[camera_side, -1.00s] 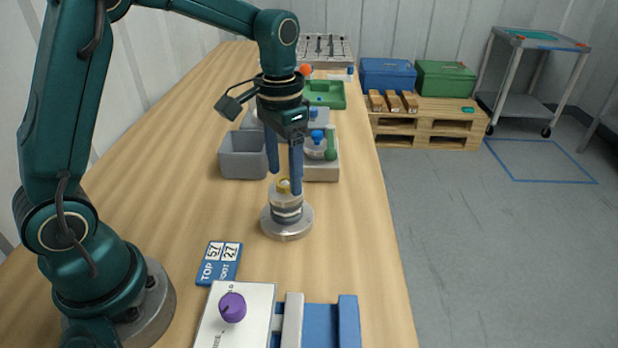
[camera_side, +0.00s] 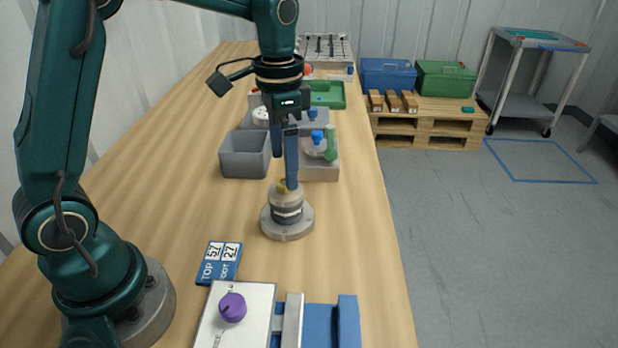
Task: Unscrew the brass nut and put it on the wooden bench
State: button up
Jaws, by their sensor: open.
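The brass nut (camera_side: 283,186) sits on top of a grey metal vessel (camera_side: 286,212) with a wide round flange, standing on the wooden bench (camera_side: 350,240). One finger of my gripper (camera_side: 284,168) partly hides the nut. My gripper points down just above and around the nut, with its jaws open and nothing held. I cannot tell whether a finger touches the nut.
A grey bin (camera_side: 244,155) and a pale tray with a blue-topped vessel (camera_side: 318,145) stand behind. In front lie a blue number card (camera_side: 219,263), a white panel with a purple knob (camera_side: 232,307) and a blue fixture (camera_side: 330,325). Bench on both sides of the vessel is clear.

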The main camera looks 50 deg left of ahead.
jog(key=m, duration=0.8)
jog(key=shift+f+m, duration=0.4)
jog(key=shift+f, duration=1.3)
grip_shut()
jog(key=n, duration=0.7)
jog(key=shift+r, duration=0.1)
jog(key=n, duration=0.6)
jog(key=shift+n, duration=0.4)
jog(key=shift+r, duration=0.1)
